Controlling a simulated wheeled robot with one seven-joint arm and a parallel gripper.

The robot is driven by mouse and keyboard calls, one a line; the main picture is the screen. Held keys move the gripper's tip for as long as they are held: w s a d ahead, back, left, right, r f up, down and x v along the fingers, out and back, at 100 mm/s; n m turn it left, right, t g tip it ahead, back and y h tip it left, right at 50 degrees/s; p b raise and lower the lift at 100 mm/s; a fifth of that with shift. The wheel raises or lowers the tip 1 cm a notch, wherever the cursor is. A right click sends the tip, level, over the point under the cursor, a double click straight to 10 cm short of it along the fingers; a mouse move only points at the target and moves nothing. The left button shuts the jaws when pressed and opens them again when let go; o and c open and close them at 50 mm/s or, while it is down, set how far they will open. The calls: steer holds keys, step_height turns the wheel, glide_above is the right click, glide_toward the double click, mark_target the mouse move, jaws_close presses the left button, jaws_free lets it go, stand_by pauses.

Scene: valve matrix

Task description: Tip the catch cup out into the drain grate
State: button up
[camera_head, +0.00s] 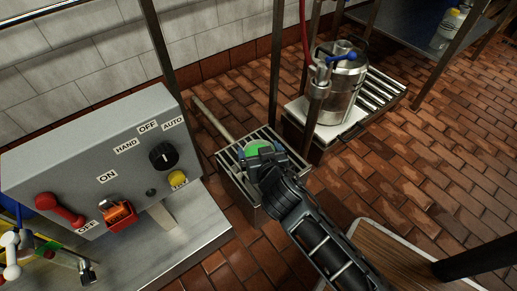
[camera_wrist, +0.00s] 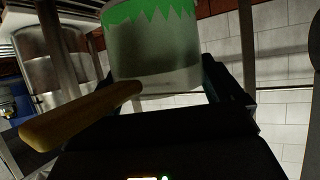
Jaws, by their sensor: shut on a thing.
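The catch cup (camera_wrist: 155,55) is a pale, cloudy vessel with a jagged green band, filling the upper middle of the wrist view. My gripper (camera_head: 262,158) is shut on it, with one finger clear at the cup's right side in the wrist view. In the head view a round green face (camera_head: 257,147) of the cup shows at my gripper's tip. The drain grate (camera_head: 228,158) is a slotted metal top on a box, with the cup over it. I cannot tell the gap between them or the cup's exact tilt.
A grey control panel (camera_head: 90,150) with switches stands at the left. A steel vessel (camera_head: 345,90) with a blue-handled valve stands behind right. Posts (camera_head: 277,65) rise near the grate. A tan bar (camera_wrist: 80,115) crosses the wrist view's lower left. Brick floor is open at right.

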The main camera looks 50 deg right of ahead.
steer(key=shift+w+d+f+m+g+y+p, duration=0.15)
steer(key=shift+w+d+g+y+p, duration=0.15)
steer(key=shift+p, duration=0.7)
steer(key=shift+w+d+f+m+g+y+p, duration=0.1)
steer(key=shift+d+f+g+y+p, duration=0.2)
steer(key=shift+p, duration=0.7)
steer(key=shift+w+d+f+m+g+y+p, duration=0.15)
steer(key=shift+d+y+p, duration=0.25)
steer(key=shift+p, duration=0.6)
